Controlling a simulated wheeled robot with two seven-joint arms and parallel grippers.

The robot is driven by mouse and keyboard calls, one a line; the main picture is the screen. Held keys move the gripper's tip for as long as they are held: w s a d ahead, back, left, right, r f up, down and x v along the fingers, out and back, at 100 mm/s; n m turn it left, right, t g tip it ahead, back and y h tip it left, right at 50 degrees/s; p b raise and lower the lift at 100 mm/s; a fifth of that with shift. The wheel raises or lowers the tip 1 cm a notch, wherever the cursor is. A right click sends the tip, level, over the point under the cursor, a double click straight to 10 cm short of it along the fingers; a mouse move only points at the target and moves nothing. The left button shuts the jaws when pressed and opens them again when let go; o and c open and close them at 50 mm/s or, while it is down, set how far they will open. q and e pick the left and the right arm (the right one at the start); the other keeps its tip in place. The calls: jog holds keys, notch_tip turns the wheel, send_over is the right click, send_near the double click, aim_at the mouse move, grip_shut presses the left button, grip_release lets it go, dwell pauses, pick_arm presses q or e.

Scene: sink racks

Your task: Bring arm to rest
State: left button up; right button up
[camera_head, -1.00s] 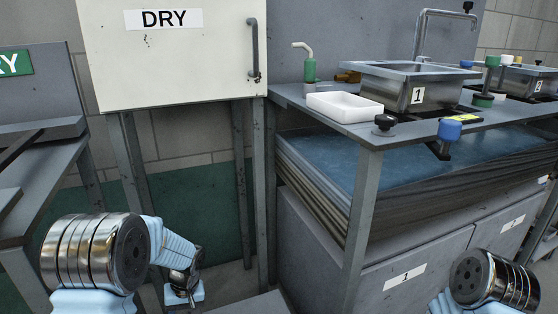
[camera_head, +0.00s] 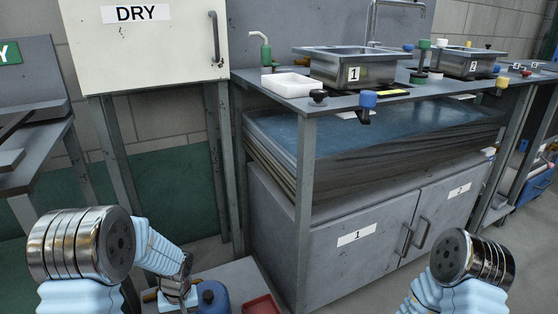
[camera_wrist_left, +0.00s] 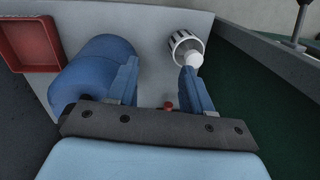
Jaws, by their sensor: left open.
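My left arm comes in at the lower left of the head view, and its gripper (camera_head: 177,298) points down near the bottom edge, partly cut off. In the left wrist view the left gripper's two blue fingers (camera_wrist_left: 160,80) stand apart with nothing clearly held between them. A blue rounded container (camera_wrist_left: 90,72) is beside the left finger, and a black-and-white striped piece with a white end (camera_wrist_left: 186,46) is by the right fingertip. My right arm shows at the lower right of the head view, but its gripper is out of view.
A red tray (camera_head: 262,306) and the blue container (camera_head: 213,298) sit low by the left gripper. A counter with sink 1 (camera_head: 330,82), a white tray (camera_head: 292,84) and cabinets (camera_head: 370,215) stands ahead. A DRY cabinet (camera_head: 150,55) is at left. Floor is open at lower right.

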pick_arm(q)
jog(key=s+d+f+m+h+p, duration=0.1)
jog(key=s+d+f+h+p, duration=0.1)
jog(key=s+d, duration=0.5)
jog(key=s+d+f+m+t+h+p, duration=0.1)
jog(key=s+d+f+h+p, duration=0.2)
jog(key=s+d, duration=0.4)
jog(key=shift+s+d+f+t+p, duration=0.25)
jog(key=shift+s+f+p, duration=0.25)
jog(key=shift+s+p, duration=0.55)
jog(key=shift+s, duration=0.1)
